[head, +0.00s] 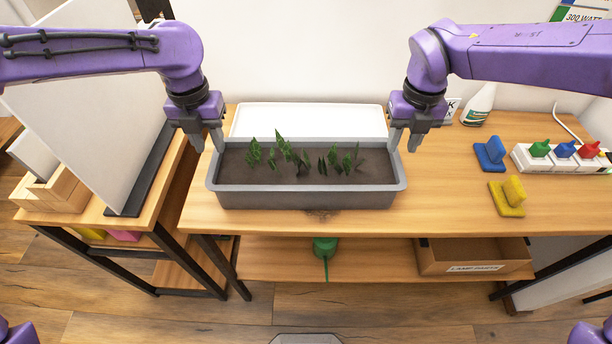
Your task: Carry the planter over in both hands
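The planter (305,200) is a long grey trough with dark soil and several small green plants. It rests upright on the wooden table (450,205). My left gripper (207,141) points down at the planter's left end, near the far corner, with its fingers apart. My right gripper (404,141) points down at the right end, near the far corner, also with its fingers apart. I cannot tell whether either gripper's fingers touch the rim. A white tray (310,112) lies flat just behind the planter.
To the right are a blue block (490,153), a yellow block (508,196), a white holder (562,158) with coloured tops and a white bottle (479,104). A white panel (95,110) stands at left. A cardboard box (472,257) sits on the lower shelf.

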